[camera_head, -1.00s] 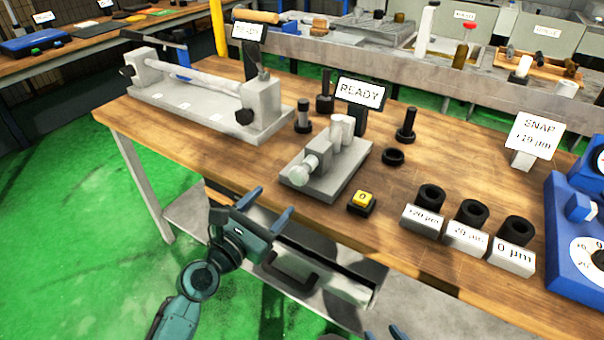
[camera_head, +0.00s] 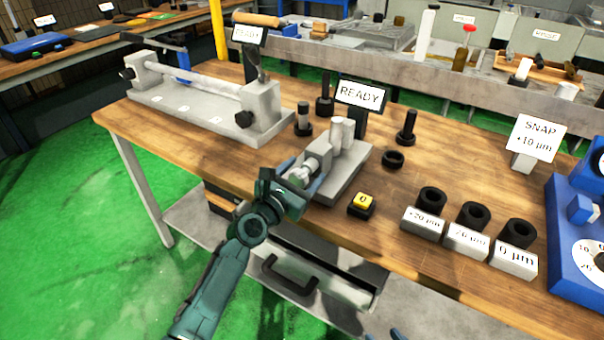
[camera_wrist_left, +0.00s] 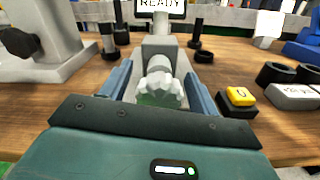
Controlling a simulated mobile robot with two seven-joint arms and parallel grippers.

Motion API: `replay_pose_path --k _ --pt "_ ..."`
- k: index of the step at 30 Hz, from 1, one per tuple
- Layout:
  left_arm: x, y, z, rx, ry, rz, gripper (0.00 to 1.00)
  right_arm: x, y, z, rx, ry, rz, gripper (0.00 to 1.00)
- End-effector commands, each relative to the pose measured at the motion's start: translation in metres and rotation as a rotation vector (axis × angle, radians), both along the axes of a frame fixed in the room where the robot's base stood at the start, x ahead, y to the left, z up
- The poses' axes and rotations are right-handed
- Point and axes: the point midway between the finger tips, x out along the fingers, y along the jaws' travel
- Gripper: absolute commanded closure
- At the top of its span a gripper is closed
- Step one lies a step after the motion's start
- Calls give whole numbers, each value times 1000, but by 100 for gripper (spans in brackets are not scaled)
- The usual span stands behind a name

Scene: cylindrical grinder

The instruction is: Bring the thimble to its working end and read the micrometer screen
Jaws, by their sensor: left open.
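The micrometer stand (camera_head: 347,175) is a grey block with two upright posts on a flat base at the bench's front edge. Its ribbed pale thimble (camera_head: 300,175) points toward my left arm. The screen (camera_head: 361,95) behind it reads "READY" and shows in part in the left wrist view (camera_wrist_left: 160,4). My left gripper (camera_head: 304,180) is open, with its blue fingers on either side of the thimble. In the left wrist view the thimble (camera_wrist_left: 160,90) lies between the fingers, with gaps visible on both sides. Only small tips at the bottom edge may be my right gripper (camera_head: 384,336).
A yellow "0" button (camera_head: 362,201) sits just right of the stand. A bench fixture with a bar (camera_head: 205,95) stands at left. A black ring (camera_head: 392,159) and pegs (camera_head: 405,127) stand behind.

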Motion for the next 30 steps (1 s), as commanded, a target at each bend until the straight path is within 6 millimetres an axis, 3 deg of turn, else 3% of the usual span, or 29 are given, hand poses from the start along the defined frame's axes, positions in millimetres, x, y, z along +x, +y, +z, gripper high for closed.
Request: replay_pose_path --k 3,19,30 --pt "0 0 0 0 0 0 41 0 0 1 1 -1 -1 64" --pt "0 0 0 0 0 0 84 -2 0 -2 -6 4 7 64" --pt "-1 0 0 61 -30 0 84 -3 0 -4 -8 8 8 64"
